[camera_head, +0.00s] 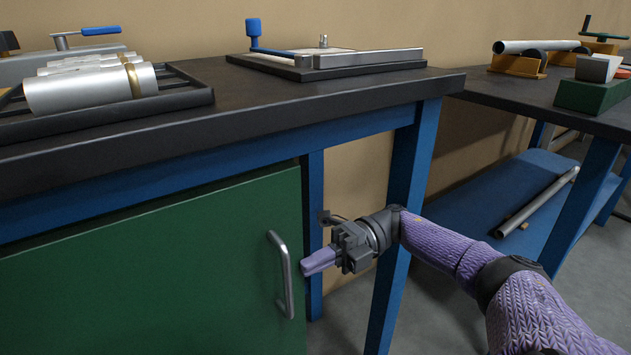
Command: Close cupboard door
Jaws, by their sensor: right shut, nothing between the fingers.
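The green cupboard door (150,270) fills the lower left, under the black-topped workbench, and looks flush or nearly flush with the blue frame. I cannot tell whether it is fully closed. Its vertical silver handle (281,274) is near its right edge. My right gripper (305,264) is shut and empty, its purple fingertips pointing left at the door's right edge, just right of the handle. I cannot tell whether the fingertips touch the door. My left gripper is not in view.
The workbench top (210,115) holds a tray of metal cylinders (90,88) and a flat device with a blue-handled lever (330,60). A blue bench leg (405,200) stands behind my right wrist. A second bench (520,98) with a blue lower shelf (480,205) stands at right.

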